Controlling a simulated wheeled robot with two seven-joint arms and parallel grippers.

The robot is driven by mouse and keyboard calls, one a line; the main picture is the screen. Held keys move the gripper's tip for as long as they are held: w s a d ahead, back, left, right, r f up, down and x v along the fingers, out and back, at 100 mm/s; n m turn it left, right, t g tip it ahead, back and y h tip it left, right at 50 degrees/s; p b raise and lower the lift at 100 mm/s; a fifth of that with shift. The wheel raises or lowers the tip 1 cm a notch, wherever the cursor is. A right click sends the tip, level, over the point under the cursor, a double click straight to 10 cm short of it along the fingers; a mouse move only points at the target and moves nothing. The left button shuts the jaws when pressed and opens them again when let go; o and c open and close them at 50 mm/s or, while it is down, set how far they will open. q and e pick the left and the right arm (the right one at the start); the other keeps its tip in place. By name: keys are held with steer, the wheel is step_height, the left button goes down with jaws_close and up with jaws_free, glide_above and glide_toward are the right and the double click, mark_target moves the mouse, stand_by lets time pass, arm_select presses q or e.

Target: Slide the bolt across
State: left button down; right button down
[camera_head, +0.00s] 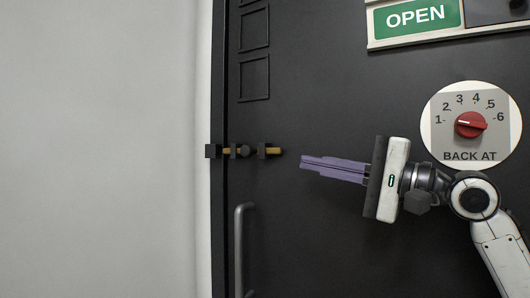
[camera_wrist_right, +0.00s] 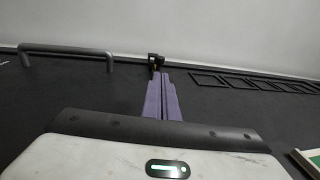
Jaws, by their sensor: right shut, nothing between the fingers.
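The bolt is a thin brass rod (camera_head: 275,151) lying level on the dark door, held in black brackets, with a dark round knob (camera_head: 245,151). Brass also shows left of the knob, reaching to the black keeper block (camera_head: 211,151) at the door frame. My right gripper (camera_head: 302,161) points left, its purple fingers shut and empty. Its tips are a little right of the rod's right end and apparently apart from it. In the right wrist view, the bolt's dark fittings (camera_wrist_right: 155,61) show just beyond the fingertips (camera_wrist_right: 161,74), partly hidden by them. My left gripper is not in view.
A grey handle (camera_head: 239,250) stands on the door below the bolt. Raised rectangular frames (camera_head: 254,78) are above it. A green OPEN sign (camera_head: 414,17) and a round dial with a red knob (camera_head: 470,125) are at the right. A pale wall (camera_head: 100,150) lies to the left.

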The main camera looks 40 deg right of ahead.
steer(key=p, duration=0.6)
glide_toward(251, 152)
steer(key=x, duration=0.5)
steer(key=shift+w+r, duration=0.25)
steer(key=shift+w+a+f, duration=0.1)
steer(key=shift+w+a, duration=0.1)
steer(key=shift+w, duration=0.25)
